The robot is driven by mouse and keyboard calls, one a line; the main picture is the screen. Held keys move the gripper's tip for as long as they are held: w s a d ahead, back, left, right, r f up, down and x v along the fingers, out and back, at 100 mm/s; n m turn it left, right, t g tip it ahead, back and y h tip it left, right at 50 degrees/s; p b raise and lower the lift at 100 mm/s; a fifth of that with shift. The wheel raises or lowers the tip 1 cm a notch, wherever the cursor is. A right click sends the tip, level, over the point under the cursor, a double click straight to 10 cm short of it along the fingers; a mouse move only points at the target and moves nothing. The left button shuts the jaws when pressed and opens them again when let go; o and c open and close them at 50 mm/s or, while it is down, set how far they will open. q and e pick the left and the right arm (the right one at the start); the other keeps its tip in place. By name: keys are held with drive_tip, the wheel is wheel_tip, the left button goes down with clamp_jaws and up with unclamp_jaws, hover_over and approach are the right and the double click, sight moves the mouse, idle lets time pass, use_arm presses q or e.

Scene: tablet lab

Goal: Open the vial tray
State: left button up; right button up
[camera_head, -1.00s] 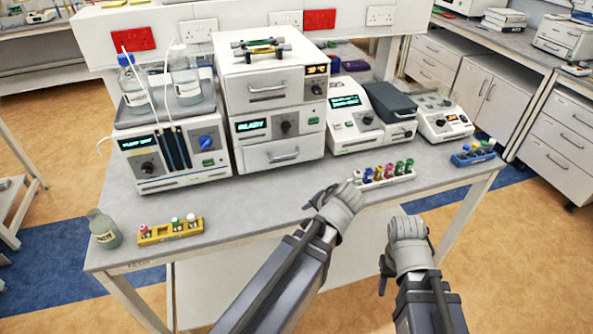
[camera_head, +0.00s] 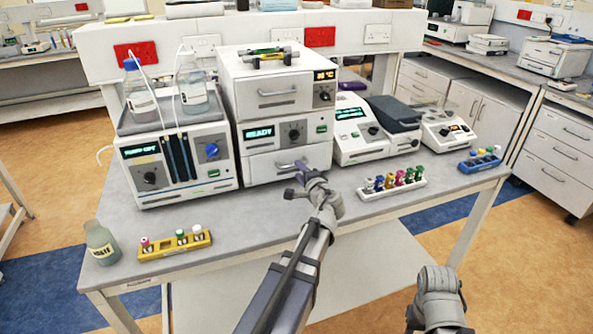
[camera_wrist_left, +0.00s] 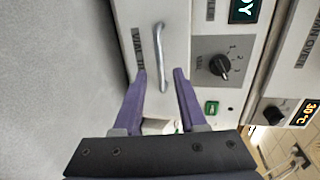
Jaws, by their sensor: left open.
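The vial tray (camera_head: 262,167) is the white bottom drawer of the middle instrument stack, under the panel that reads READY. It looks shut. In the left wrist view its front (camera_wrist_left: 135,14) shows a partly visible label starting "VIAL" and a silver bar handle (camera_wrist_left: 160,55). My left gripper (camera_head: 297,168) is in front of this drawer and partly covers the handle in the head view. In the left wrist view its purple fingers (camera_wrist_left: 159,74) are open, one to each side of the handle's near end, with nothing gripped. My right gripper (camera_head: 438,283) is low at right; its fingers are not distinguishable.
A yellow vial rack (camera_head: 175,245) and a bottle (camera_head: 102,243) stand at the bench's left front. A white rack of colored vials (camera_head: 393,185) is right of my left arm. A pump unit (camera_head: 178,165) stands left of the stack. The front middle bench is clear.

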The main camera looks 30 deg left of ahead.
sight(284, 152)
use_arm(q)
drive_tip(key=shift+b+x, duration=0.3)
drive_tip(key=shift+x, duration=1.7)
drive_tip(key=shift+s, duration=0.1)
clamp_jaws()
